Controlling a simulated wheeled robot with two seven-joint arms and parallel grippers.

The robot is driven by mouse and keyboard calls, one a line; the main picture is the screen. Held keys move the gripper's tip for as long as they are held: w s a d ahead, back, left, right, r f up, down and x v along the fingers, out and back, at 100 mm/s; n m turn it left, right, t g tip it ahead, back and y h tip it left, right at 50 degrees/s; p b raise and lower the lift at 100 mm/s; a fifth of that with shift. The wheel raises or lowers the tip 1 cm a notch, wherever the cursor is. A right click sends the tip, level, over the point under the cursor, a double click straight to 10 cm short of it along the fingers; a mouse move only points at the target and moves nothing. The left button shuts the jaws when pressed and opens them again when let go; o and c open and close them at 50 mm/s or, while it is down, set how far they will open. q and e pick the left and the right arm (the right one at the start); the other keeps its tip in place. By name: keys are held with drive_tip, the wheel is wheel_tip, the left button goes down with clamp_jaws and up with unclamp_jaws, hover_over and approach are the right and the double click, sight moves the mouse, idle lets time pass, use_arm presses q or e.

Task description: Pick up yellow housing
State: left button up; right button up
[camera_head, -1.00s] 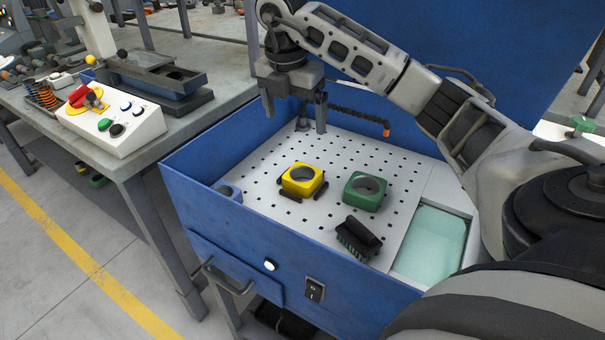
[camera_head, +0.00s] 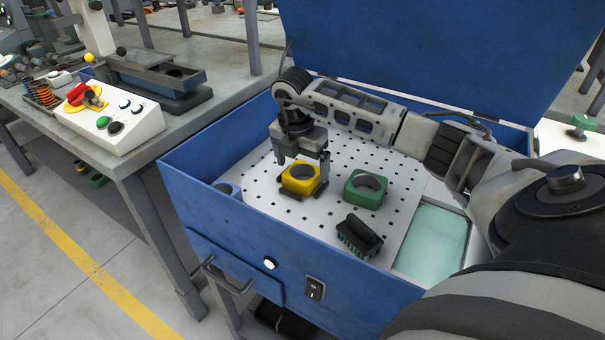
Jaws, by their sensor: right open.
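The yellow housing (camera_head: 300,181) is a rounded square block with a round opening on top. It sits on the white perforated plate (camera_head: 262,212) inside the blue box. My right gripper (camera_head: 303,172) is open at the housing, pointing down, with its fingers apart over the housing's far side. One finger is at the far left and the other at the right edge. I cannot tell whether they touch it. My left gripper is not in view.
A green housing (camera_head: 366,189) stands just right of the yellow one. A black brush (camera_head: 358,236) lies in front. A teal-bottomed compartment (camera_head: 432,240) is at the right. The blue box wall (camera_head: 225,232) surrounds the plate, and a raised blue lid (camera_head: 430,50) stands behind.

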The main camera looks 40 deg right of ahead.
drive_tip(key=shift+d+f, duration=0.1)
drive_tip(key=shift+f, duration=0.75)
drive_tip(key=c, duration=1.2)
drive_tip(key=shift+w, duration=0.1)
drive_tip(key=shift+r, duration=0.15)
